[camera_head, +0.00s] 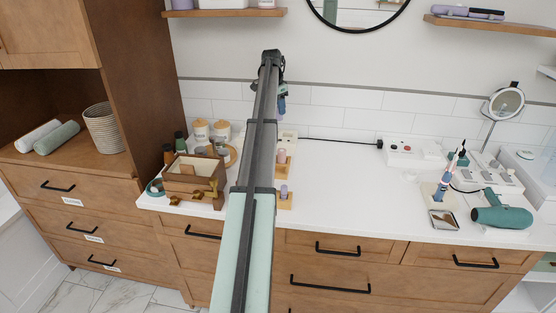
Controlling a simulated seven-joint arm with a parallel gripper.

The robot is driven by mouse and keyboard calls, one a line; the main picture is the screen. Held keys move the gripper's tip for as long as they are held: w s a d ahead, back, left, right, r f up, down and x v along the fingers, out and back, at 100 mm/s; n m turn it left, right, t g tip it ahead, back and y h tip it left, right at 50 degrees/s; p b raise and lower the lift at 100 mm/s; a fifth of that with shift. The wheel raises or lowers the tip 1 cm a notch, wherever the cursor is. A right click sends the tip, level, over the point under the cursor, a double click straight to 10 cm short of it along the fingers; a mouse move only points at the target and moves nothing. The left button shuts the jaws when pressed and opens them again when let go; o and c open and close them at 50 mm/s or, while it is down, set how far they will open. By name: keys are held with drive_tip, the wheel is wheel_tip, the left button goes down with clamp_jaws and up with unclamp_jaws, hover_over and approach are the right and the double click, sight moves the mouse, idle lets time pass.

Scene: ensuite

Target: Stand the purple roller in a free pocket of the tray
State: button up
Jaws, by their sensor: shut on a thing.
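My gripper (282,91) is at the far end of my arm, above the back of the counter. It is small and partly hidden by the arm. A blue-purple roller (282,104) hangs upright below it, held in the jaws, above the tray. The light wooden tray (287,203) lies on the counter just right of my arm, which hides its left part. A pink roller (282,156) and a lilac roller (284,190) stand in it. I cannot make out which pockets are free.
A brown wooden box (190,190) and white jars (201,130) stand left of my arm. The middle right counter is clear.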

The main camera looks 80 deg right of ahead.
drive_tip(key=s+a+f, duration=0.1)
drive_tip(key=s+a, duration=0.1)
drive_tip(key=a, duration=0.8)
drive_tip(key=s+a+f, duration=0.2)
drive_tip(key=a, duration=0.7)
drive_tip(key=shift+w+a+f, duration=0.1)
drive_tip(key=shift+w+f, duration=0.05)
drive_tip(key=shift+f, duration=2.3)
drive_tip(key=shift+w+a+f, duration=0.1)
drive_tip(key=shift+f, duration=2.35)
drive_tip(key=shift+f, duration=0.15)
drive_tip(key=o, duration=1)
drive_tip(key=shift+o, duration=0.2)
wheel_tip(320, 180, up, 12)
drive_tip(key=w+a, duration=0.1)
drive_tip(key=shift+w, duration=0.15)
drive_tip(key=shift+a, duration=0.1)
